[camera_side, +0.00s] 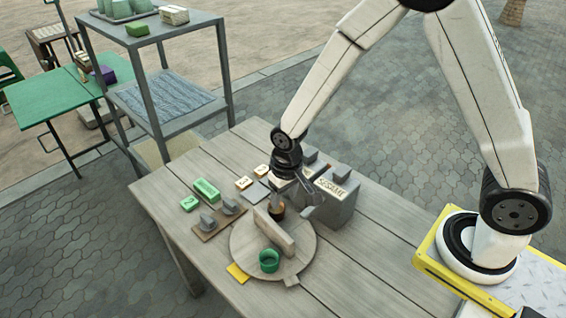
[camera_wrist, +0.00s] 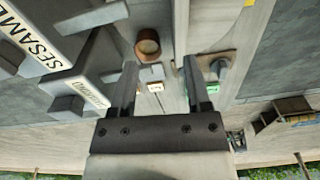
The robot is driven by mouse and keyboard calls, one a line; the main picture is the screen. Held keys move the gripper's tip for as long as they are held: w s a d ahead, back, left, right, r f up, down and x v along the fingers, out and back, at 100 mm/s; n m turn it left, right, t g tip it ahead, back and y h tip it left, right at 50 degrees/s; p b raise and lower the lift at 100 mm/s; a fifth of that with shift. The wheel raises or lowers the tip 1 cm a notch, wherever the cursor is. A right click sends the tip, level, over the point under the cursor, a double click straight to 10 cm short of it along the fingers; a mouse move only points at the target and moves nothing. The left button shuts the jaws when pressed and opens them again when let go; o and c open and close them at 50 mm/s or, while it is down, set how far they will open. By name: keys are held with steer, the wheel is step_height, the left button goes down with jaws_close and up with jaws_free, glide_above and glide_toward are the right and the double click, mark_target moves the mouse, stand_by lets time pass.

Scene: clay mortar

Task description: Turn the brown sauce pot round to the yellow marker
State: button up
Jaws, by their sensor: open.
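The brown sauce pot (camera_side: 277,208) stands on a round wooden turntable (camera_side: 246,244), on the far side of an upright plank (camera_side: 275,231). A green cup (camera_side: 269,261) stands on the near side of the plank. The yellow marker (camera_side: 238,272) lies on the table at the turntable's near left edge. My gripper (camera_side: 303,192) is open and empty, just right of and above the pot. In the wrist view the brown pot (camera_wrist: 148,42) shows beyond the fingertips of my gripper (camera_wrist: 160,66), apart from them. A yellow patch (camera_wrist: 249,3) shows at that view's top edge.
A grey box block labelled SESAME (camera_side: 337,202) stands close to the right of my gripper. Left of the turntable are a brown board with grey knobs (camera_side: 208,231) and green blocks (camera_side: 206,190). A small tab (camera_side: 291,281) sticks out at the turntable's near edge. The table's right side is clear.

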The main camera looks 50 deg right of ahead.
glide_above(273, 224)
steer(key=shift+g, duration=0.3)
step_height(273, 224, down, 4)
steer(key=shift+w+f, duration=0.1)
steer(key=shift+f, duration=3.9)
jaws_close()
